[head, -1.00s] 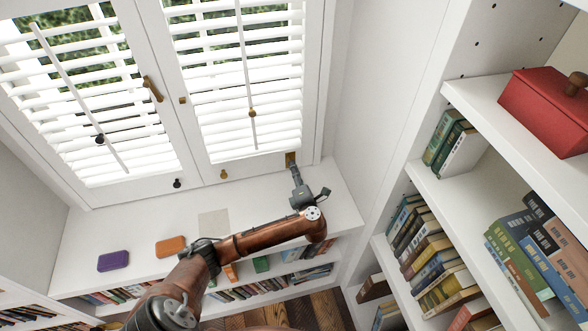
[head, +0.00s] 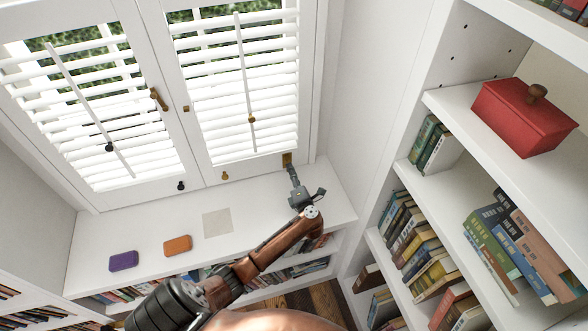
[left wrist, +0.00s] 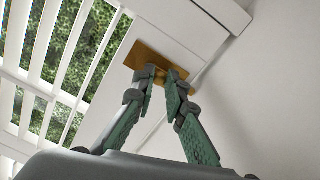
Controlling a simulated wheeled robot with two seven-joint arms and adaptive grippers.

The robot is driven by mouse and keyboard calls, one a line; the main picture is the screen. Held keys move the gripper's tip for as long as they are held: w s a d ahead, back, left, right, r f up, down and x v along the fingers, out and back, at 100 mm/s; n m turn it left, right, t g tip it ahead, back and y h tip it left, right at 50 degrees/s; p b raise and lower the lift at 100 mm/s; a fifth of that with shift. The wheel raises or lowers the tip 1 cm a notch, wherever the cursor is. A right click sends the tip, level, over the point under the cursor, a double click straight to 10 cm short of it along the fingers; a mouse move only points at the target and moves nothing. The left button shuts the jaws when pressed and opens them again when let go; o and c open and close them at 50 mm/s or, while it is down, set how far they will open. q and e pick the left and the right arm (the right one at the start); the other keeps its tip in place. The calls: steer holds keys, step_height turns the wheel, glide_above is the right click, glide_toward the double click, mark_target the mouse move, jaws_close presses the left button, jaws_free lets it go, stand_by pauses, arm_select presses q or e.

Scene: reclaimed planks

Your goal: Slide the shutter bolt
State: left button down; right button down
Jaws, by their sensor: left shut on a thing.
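The shutter bolt, with its brass plate (head: 287,159), is at the lower right corner of the right shutter (head: 240,90). It also shows in the left wrist view as a brass plate (left wrist: 150,62). My left gripper (head: 291,172) reaches up to it from below and is shut on the bolt. In the left wrist view the fingertips (left wrist: 161,76) are at the plate's lower edge and hide most of the part between them. My right gripper is in neither view.
The white sill under the shutters holds a purple box (head: 123,261), an orange box (head: 177,245) and a flat beige square (head: 217,222). A bookshelf (head: 432,165) with a red lidded box (head: 522,120) stands at right. A wall adjoins the shutter's right side.

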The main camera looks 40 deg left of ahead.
arm_select(q)
steer(key=c, duration=2.2)
jaws_free()
steer(key=shift+s+d+f, duration=0.1)
steer(key=shift+d+f, duration=0.05)
steer(key=shift+f, duration=0.15)
steer(key=shift+c, duration=0.2)
steer(key=o, duration=0.3)
steer(key=shift+r, duration=0.1)
steer(key=v, duration=1.1)
steer(key=shift+s, duration=0.1)
steer(key=shift+s+d, duration=0.2)
steer(key=shift+d, duration=0.15)
